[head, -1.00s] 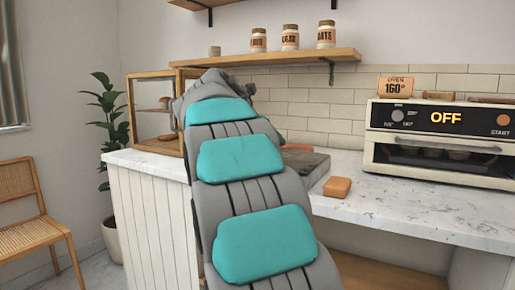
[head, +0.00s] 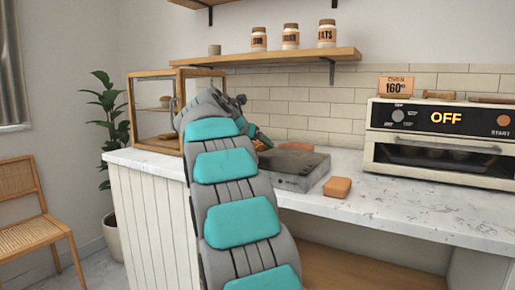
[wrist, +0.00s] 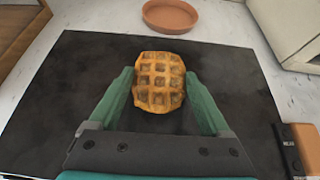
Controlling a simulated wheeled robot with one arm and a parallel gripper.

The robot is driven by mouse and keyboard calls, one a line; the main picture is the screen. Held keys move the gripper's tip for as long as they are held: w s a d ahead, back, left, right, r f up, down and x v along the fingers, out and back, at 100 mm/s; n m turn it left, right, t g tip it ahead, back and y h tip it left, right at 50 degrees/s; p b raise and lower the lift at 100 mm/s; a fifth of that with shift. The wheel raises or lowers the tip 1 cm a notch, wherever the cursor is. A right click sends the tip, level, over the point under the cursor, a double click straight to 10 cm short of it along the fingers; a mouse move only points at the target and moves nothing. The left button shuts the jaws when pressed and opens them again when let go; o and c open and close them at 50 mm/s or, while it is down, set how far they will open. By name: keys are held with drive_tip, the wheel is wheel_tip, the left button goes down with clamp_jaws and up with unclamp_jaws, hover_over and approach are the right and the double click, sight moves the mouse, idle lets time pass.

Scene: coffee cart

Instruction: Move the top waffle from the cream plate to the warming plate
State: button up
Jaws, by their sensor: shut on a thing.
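A golden-brown waffle (wrist: 159,82) sits between the two green fingers of my gripper (wrist: 160,92) in the wrist view, and the gripper is shut on it. Below it is the dark, flat warming plate (wrist: 65,105); I cannot tell whether the waffle touches it. In the head view the warming plate (head: 292,172) is a grey slab on the counter, and my gripper (head: 262,140) is at its back left, partly hidden by my arm. I cannot make out the cream plate in either view.
A terracotta dish (wrist: 171,15) stands beyond the warming plate. An orange-brown block (head: 338,187) lies on the counter (head: 400,205) at the plate's front right. The oven (head: 440,140) stands at right, and a wood-framed glass case (head: 154,115) at left.

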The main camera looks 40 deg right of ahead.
drive_tip(key=shift+f, duration=0.8)
drive_tip(key=o, duration=1.2)
drive_tip(key=v, duration=1.2)
drive_tip(key=shift+a, duration=0.1)
